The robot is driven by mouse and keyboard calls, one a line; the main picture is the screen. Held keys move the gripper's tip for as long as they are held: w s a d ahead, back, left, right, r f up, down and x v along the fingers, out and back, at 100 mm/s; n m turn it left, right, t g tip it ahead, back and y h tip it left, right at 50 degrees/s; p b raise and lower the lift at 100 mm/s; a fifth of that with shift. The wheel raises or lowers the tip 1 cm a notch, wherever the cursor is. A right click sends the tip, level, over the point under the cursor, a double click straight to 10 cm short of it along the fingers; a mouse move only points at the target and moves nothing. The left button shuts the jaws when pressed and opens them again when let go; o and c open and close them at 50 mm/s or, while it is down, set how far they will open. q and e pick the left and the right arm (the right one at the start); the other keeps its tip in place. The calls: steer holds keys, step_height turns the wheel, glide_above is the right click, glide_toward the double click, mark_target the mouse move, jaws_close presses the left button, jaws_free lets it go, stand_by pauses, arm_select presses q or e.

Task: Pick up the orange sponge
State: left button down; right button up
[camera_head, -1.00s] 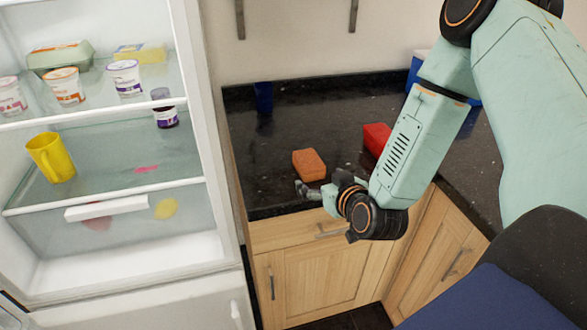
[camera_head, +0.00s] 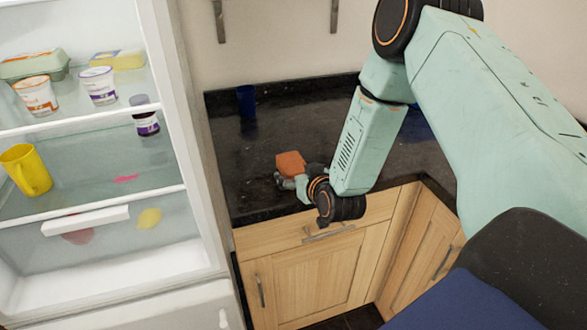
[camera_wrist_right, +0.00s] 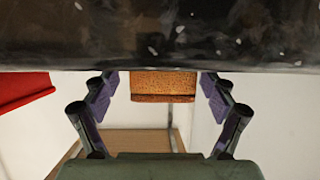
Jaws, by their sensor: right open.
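The orange sponge (camera_head: 291,162) lies on the black granite counter near its front edge. My right gripper (camera_head: 288,183) is at the sponge's near side, low over the counter, and partly covers it. In the right wrist view the sponge (camera_wrist_right: 163,84) shows centred between the two open fingers, with a gap on each side. The fingers do not appear to touch it. My left gripper is not in view.
A red object (camera_wrist_right: 20,90) shows beside the gripper in the wrist view; my arm hides it in the head view. A dark blue cup (camera_head: 246,101) stands at the back of the counter (camera_head: 240,190). An open fridge (camera_head: 195,150) stands at left, holding a yellow mug (camera_head: 26,170).

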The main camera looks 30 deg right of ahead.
steer(key=shift+a+r, duration=0.1)
steer(key=shift+a, duration=0.2)
steer(key=shift+c, duration=0.9)
steer(key=shift+s+d, duration=0.1)
steer(key=shift+d, duration=0.15)
steer(key=c, duration=0.6)
steer(key=shift+a, duration=0.15)
steer(key=shift+c, duration=0.2)
